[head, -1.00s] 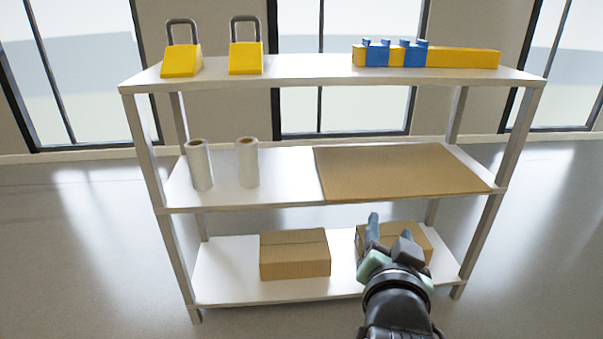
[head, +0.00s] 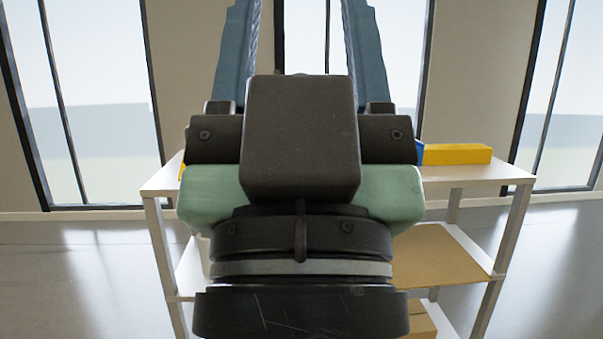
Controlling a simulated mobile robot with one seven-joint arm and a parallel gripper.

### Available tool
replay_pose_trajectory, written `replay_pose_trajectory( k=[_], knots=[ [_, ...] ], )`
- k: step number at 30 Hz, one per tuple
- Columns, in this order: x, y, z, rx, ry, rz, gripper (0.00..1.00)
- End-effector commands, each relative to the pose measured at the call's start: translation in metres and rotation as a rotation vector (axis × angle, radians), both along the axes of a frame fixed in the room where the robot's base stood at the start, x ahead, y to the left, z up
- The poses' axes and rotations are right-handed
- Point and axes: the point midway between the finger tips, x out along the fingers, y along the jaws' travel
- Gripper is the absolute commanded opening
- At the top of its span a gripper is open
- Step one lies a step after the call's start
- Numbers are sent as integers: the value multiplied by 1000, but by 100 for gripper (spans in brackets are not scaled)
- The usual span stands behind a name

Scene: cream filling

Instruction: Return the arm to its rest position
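My gripper (head: 303,40) fills the middle of the head view, raised close to the camera and pointing up. Its two blue-grey fingers stand wide apart, with only window and wall between them, so it is open and empty. The fingertips run out of the top of the picture. The black and green gripper body hides the middle and much of the left part of the shelf behind it.
A white shelf unit (head: 478,172) stands behind my gripper. A yellow block (head: 457,154) with a blue piece lies on its top right. A cardboard sheet (head: 440,255) lies on the middle shelf, and part of a cardboard box (head: 421,321) shows below. Bare floor lies on both sides.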

Motion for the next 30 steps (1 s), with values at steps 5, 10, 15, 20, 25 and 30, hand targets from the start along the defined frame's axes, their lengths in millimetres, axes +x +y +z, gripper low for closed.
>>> replay_pose_trajectory(
  k=[5, 10, 15, 20, 25, 30],
  knots=[
    [1, 0, 72, 1, 2, 1, 57],
    [1, 0, 123, 0, 2, 1, 57],
    [1, 0, 163, 1, 3, 2, 57],
    [1, 0, 180, 1, 3, 2, 57],
    [1, 0, 181, 1, 3, 2, 57],
    [1, 0, 180, 1, 2, 2, 50]
  ],
)
